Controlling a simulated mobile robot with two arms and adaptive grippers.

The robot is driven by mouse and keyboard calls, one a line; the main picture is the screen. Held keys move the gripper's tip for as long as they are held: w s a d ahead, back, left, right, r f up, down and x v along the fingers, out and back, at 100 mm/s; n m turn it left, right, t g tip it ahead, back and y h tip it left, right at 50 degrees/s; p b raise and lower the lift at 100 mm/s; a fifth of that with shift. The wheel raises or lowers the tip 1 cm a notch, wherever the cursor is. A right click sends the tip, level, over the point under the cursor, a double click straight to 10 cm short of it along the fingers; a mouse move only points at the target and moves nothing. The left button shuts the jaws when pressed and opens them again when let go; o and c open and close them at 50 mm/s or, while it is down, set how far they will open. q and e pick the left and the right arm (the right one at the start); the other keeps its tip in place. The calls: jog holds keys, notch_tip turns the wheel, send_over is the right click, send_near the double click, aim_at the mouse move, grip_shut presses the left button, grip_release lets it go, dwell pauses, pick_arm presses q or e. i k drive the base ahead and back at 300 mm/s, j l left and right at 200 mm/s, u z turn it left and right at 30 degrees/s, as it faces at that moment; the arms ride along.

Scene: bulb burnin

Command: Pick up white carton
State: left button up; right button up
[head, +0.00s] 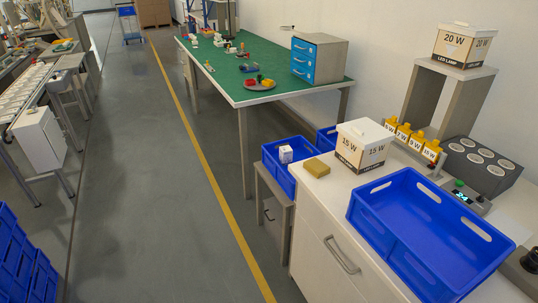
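A white carton labelled "15 W" (361,146) stands upright on the white counter at the right, with a white lid. A second white carton labelled "20 W" (464,45) stands on top of a grey stand (448,95) behind it. A small white box with a dark mark (286,154) is in the blue crate left of the counter. The frame does not show which of these the task means. Neither of my grippers is in view.
An empty blue crate (365,208) fills the counter's front. A mustard block (317,167) lies beside the 15 W carton. Yellow holders (411,137) and a grey block with several round sockets (487,165) are behind. Open grey floor (150,190) lies to the left.

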aim_at(286, 153)
jog(key=z, duration=0.45)
jog(key=i+j+z, duration=0.15)
jog(key=z, duration=0.2)
jog(key=i+j+z, duration=0.1)
jog(key=j+z, duration=0.2)
jog(key=i+j+z, duration=0.1)
jog(key=j+z, duration=0.25)
